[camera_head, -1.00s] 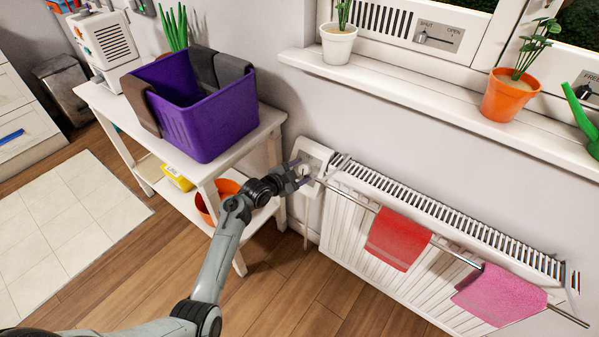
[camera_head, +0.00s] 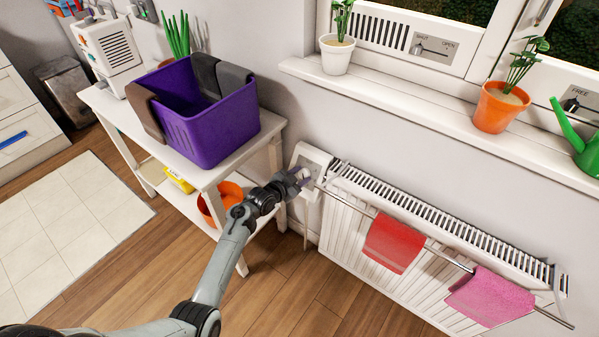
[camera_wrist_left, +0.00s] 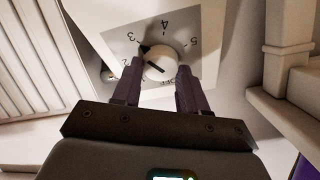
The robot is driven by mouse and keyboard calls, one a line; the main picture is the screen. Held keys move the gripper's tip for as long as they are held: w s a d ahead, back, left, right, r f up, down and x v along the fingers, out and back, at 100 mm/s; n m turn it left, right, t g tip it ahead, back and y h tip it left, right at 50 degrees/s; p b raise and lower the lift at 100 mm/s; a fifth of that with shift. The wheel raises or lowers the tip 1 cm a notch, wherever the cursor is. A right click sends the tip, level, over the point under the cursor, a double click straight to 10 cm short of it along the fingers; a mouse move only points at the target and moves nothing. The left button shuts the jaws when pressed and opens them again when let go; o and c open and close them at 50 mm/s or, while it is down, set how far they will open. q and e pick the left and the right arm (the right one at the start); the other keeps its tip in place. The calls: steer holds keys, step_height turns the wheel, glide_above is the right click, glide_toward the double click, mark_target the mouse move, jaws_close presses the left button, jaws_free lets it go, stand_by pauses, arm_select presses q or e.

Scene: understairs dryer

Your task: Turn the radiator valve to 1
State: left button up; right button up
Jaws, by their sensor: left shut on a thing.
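The radiator valve is a round white knob (camera_wrist_left: 158,60) on a grey dial plate (camera_wrist_left: 122,42) printed with numbers; 3, 4 and 5 are readable. A black pointer mark at the knob's edge faces near the 3. My left gripper (camera_wrist_left: 160,74) is shut on the knob, with one dark finger on each side of it. In the head view my left gripper (camera_head: 303,178) is at the white valve box (camera_head: 313,158) on the radiator's left end, and it mostly hides the knob. My right gripper is not in view.
The white radiator (camera_head: 345,232) carries a rail with a red towel (camera_head: 394,243) and a pink towel (camera_head: 490,297). A white shelf table (camera_head: 262,134) with a purple basket (camera_head: 210,125) stands close to the left of my gripper. The windowsill (camera_head: 430,110) with pots is above.

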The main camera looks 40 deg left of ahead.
arm_select(q)
steer(key=n+p, duration=0.1)
steer(key=n+y+p, duration=0.1)
steer(key=n, duration=0.1)
steer(key=n+p, duration=0.2)
steer(key=shift+r+y, duration=0.25)
steer(key=shift+y, duration=0.05)
steer(key=n+y+p, duration=0.1)
steer(key=n+p, duration=0.2)
steer(key=n, duration=0.2)
steer(key=shift+d+n+g, duration=0.1)
steer(key=shift+n+g, duration=0.2)
steer(key=n+g+p, duration=0.1)
steer(key=n+p, duration=0.2)
steer(key=n, duration=0.2)
steer(key=shift+w+n+y, duration=0.1)
steer(key=shift+n+y, duration=0.3)
steer(key=n+g+p, duration=0.1)
steer(key=n+p, duration=0.1)
steer(key=n, duration=0.1)
steer(key=shift+n, duration=0.4)
steer(key=shift+f+n, duration=0.1)
steer(key=shift+n, duration=0.4)
steer(key=o, duration=1.1)
steer(key=shift+c, duration=0.2)
